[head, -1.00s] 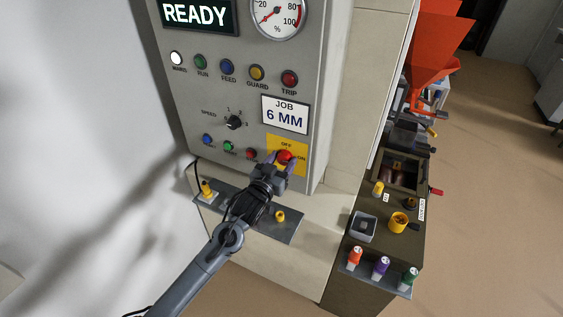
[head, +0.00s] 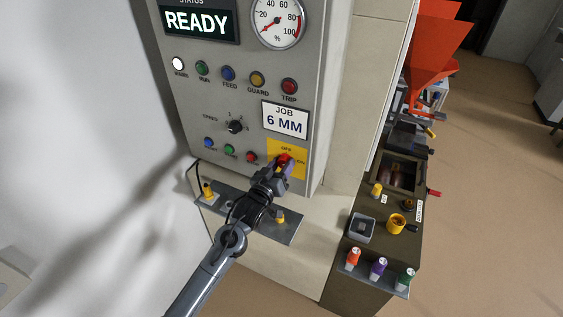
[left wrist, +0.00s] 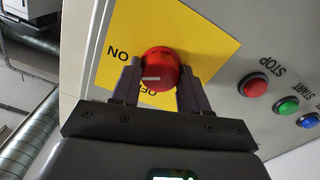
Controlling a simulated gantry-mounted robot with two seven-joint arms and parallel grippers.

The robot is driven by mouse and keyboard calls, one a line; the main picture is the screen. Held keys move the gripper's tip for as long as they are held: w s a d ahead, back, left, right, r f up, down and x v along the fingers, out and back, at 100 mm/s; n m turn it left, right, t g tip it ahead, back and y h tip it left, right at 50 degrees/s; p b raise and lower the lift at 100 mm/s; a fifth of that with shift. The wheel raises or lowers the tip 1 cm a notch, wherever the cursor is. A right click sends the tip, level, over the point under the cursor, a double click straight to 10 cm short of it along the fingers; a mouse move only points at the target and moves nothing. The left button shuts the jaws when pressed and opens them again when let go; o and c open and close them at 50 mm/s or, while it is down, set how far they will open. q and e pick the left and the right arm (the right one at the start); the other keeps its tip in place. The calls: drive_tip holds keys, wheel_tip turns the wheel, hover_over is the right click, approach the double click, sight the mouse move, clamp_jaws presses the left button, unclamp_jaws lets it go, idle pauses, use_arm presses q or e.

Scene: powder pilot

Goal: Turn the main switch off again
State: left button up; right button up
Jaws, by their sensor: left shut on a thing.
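The main switch is a red round knob (head: 284,159) on a yellow plate (head: 300,172) marked OFF above and ON at the right, low on the grey panel. In the left wrist view the knob (left wrist: 168,62) sits between the two fingers, and its short white mark points left, between the ON and OFF words; OFF is partly hidden. My left gripper (left wrist: 156,88) is shut on the knob; it also shows in the head view (head: 279,168). My right gripper is not in view.
The grey panel (head: 210,105) has a READY display (head: 197,22), a lit white lamp (head: 178,64), a speed selector (head: 235,127) and push buttons close to the switch, including red STOP (left wrist: 253,85). A shelf (head: 290,229) lies below my arm. A dark bench (head: 345,262) stands right.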

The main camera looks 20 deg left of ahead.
use_arm(q)
drive_tip(key=n+p, duration=0.3)
drive_tip(key=n, duration=0.3)
drive_tip(key=shift+r+p, duration=0.1)
drive_tip(key=shift+p, duration=0.2)
drive_tip(key=n+p, duration=0.2)
drive_tip(key=n, duration=0.2)
drive_tip(key=shift+n+p, duration=0.3)
drive_tip(key=shift+n, duration=0.7)
drive_tip(key=o, duration=1)
drive_tip(key=shift+o, duration=0.2)
